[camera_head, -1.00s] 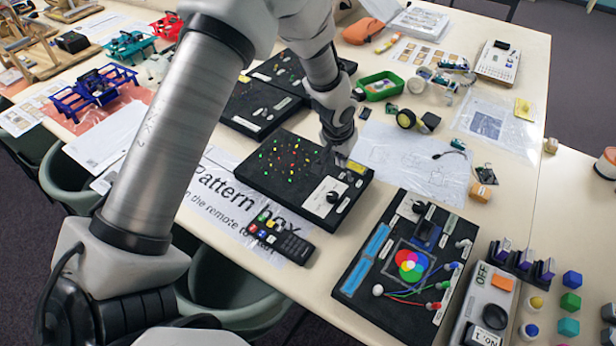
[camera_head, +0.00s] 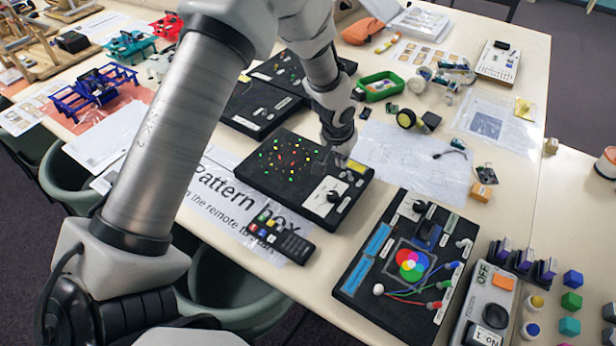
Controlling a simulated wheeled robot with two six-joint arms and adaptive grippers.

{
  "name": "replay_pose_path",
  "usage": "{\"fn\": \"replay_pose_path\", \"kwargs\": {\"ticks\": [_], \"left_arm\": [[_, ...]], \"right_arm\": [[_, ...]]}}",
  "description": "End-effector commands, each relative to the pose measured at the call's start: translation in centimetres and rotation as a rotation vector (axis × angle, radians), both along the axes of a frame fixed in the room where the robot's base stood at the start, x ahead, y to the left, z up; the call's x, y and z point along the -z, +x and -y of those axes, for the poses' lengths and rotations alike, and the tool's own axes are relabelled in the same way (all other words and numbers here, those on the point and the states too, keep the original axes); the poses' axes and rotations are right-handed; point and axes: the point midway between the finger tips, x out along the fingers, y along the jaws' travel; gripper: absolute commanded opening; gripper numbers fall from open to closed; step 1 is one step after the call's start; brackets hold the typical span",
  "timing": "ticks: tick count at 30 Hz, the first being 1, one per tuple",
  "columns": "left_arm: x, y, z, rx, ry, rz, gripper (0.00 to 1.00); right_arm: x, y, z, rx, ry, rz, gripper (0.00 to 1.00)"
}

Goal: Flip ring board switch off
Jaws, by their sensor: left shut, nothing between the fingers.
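A black board with a ring of small coloured lights (camera_head: 262,180) lies on the table in the middle of the view. Green, yellow and red lights show on it. A white panel with a black knob sits on its right part, and a small yellow label is at its far right corner. My left gripper (camera_head: 334,156) points down over the board's far right part, near the white panel. It is shut and empty. Its fingertips and what lies just beneath them are hard to make out, so I cannot tell whether they touch a switch. My right gripper is not in view.
A remote (camera_head: 277,240) lies on the paper sign in front of the board. A black board with coloured circles (camera_head: 385,310) lies to the right. Other black boards (camera_head: 255,112) lie behind. A green tray (camera_head: 380,86) stands beyond. A grey box marked OFF (camera_head: 478,306) is at lower right.

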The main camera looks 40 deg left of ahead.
Motion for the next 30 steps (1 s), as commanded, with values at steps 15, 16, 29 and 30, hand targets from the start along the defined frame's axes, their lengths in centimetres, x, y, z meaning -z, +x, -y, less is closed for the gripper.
{"fn": "replay_pose_path", "kwargs": {"ticks": [15, 16, 29, 30], "left_arm": [[1.8, 0.0, 0.0, 0.0, 0.0, 0.0, 0.0], [1.9, 0.0, 0.0, 0.0, 0.0, 0.0, 0.0], [3.2, 0.0, 0.0, 0.0, 0.0, 0.0, 0.0], [3.3, 0.0, 0.0, 0.0, 0.0, 0.0, 0.0]], "right_arm": [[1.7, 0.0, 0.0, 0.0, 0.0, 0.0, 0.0], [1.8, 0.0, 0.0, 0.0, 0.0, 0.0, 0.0], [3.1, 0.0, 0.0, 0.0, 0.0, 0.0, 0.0], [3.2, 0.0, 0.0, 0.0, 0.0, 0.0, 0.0]]}}
